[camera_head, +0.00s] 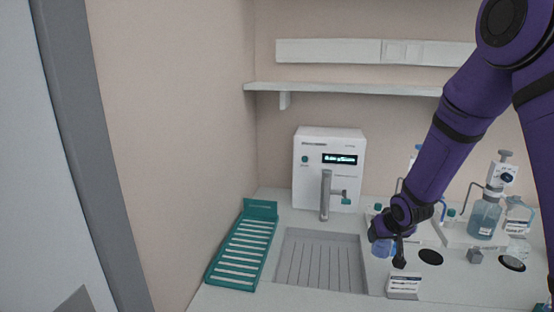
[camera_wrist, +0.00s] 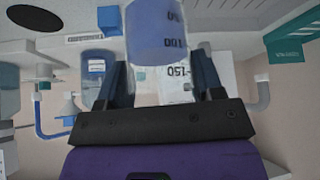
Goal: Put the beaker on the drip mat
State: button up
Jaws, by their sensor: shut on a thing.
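My gripper (camera_head: 386,238) is shut on a clear beaker (camera_head: 381,249) with blue liquid in its lower part. In the wrist view my gripper's two dark fingers (camera_wrist: 163,80) lie on either side of the beaker (camera_wrist: 158,32), whose marks read upside down there. The beaker looks upright, at the right side of the grooved basin; I cannot tell how far it is above the counter. A teal slatted mat (camera_head: 240,252), which looks like the drip mat, lies at the counter's left by the wall, apart from the beaker and empty. Its teal end also shows in the wrist view (camera_wrist: 288,50).
A grey grooved basin (camera_head: 318,262) lies between the mat and my gripper. A white water dispenser (camera_head: 329,165) with a grey spout (camera_head: 325,195) stands behind it. A small label stand (camera_head: 404,284), black discs (camera_head: 430,257) and bottles (camera_head: 484,215) are to the right.

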jog(key=shift+w+f, duration=0.15)
jog(key=shift+w, duration=0.15)
jog(key=shift+d, duration=0.1)
dwell(0.5)
